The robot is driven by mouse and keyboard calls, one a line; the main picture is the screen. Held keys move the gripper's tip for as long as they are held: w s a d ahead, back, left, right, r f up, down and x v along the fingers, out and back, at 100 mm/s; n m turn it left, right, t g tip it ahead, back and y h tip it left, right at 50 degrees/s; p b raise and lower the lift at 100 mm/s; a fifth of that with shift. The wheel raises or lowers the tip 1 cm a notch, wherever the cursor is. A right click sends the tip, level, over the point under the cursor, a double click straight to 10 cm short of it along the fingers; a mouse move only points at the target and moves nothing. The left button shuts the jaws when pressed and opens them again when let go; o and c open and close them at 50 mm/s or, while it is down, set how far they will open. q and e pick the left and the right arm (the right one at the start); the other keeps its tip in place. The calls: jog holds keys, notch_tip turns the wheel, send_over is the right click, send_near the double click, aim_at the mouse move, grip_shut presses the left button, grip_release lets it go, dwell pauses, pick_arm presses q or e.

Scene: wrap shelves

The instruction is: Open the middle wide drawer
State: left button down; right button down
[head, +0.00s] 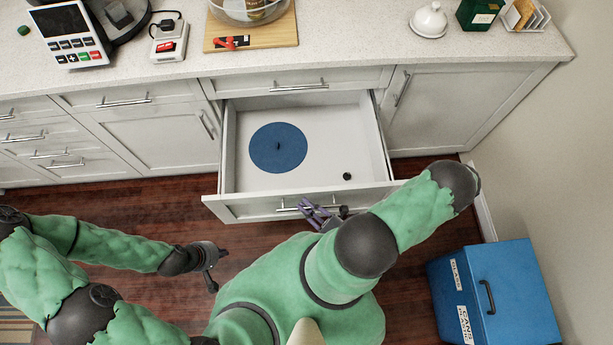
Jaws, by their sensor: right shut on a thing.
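The middle wide drawer (225,150) is pulled well out of the counter, below a closed upper drawer (347,80). Its white inside shows from above. My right gripper (318,211) is at the drawer's front, shut on its bar handle (288,208); the gripper and my arm hide part of the handle. A round blue lid-like disc (278,148) with a dark knob and a small dark round thing (347,176) lie in the drawer. My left gripper (212,273) hangs above the floor to the left, apart from the drawer; its finger opening is unclear.
A blue bin (510,290) with a handle stands on the floor at the right, near the wall. The counter (350,40) holds a card terminal (68,32), a wooden board (262,38) and a white domed dish (429,20). Floor left of the drawer is clear.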

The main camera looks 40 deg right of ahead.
jog(key=shift+s, duration=0.15)
jog(key=c, duration=1.4)
grip_release()
jog(key=shift+v, duration=6.05)
